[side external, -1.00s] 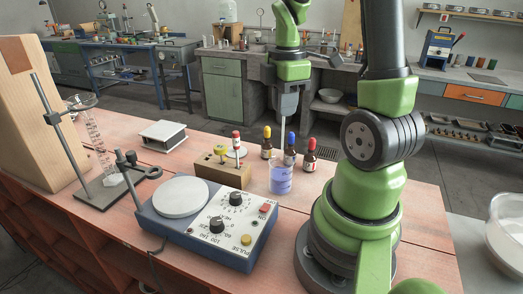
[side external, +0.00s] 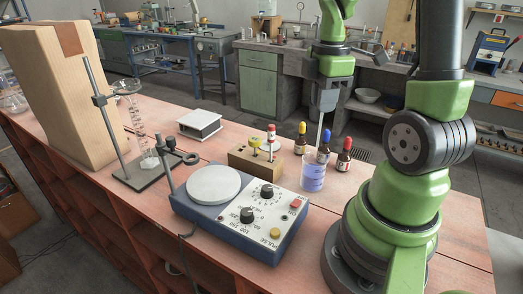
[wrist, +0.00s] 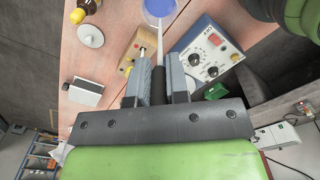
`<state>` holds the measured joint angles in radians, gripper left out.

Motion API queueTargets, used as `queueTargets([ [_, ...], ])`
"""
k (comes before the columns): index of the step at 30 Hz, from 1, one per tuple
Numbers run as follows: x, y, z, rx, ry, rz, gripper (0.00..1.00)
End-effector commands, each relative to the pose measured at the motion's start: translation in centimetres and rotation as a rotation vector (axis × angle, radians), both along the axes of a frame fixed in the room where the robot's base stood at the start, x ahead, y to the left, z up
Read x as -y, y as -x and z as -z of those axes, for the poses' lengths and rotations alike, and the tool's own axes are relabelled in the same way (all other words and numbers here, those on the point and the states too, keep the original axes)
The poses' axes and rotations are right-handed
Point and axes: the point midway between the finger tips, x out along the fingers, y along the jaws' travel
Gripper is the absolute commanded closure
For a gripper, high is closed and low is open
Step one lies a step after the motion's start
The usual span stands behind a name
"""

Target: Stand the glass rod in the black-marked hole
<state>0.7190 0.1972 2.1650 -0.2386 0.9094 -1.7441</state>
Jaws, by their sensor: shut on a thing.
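My gripper (side external: 325,108) is shut on the thin, pale glass rod (side external: 320,132), which hangs nearly upright. The rod's lower end is at the beaker (side external: 312,180) of blue liquid; I cannot tell whether it is inside or above the rim. In the wrist view, the rod (wrist: 164,45) runs from between the fingers toward the blue beaker (wrist: 160,8). A small wooden block (side external: 246,163) stands left of the beaker, with a yellow-topped piece on it. It also shows in the wrist view (wrist: 129,62). I cannot make out a black-marked hole.
A hotplate with dials (side external: 240,222) stands in front of the block. Dropper bottles with yellow (side external: 300,143), blue (side external: 323,150) and red (side external: 344,157) caps stand close behind the beaker. A stand with glassware (side external: 133,170) and a white box (side external: 200,124) are further left.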

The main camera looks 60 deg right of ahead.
Motion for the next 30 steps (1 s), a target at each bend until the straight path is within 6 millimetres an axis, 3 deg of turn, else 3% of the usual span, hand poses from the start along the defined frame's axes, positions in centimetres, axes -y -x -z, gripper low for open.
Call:
queueTargets([
  [11, 0.2, -0.5, -5.2, 0.004, 0.004, -0.002, 1.00],
  [22, 1.2, -8.9, -5.8, -0.008, 0.004, -0.016, 1.00],
  [30, -0.2, -15.4, -5.5, -0.007, 0.003, -0.011, 1.00],
])
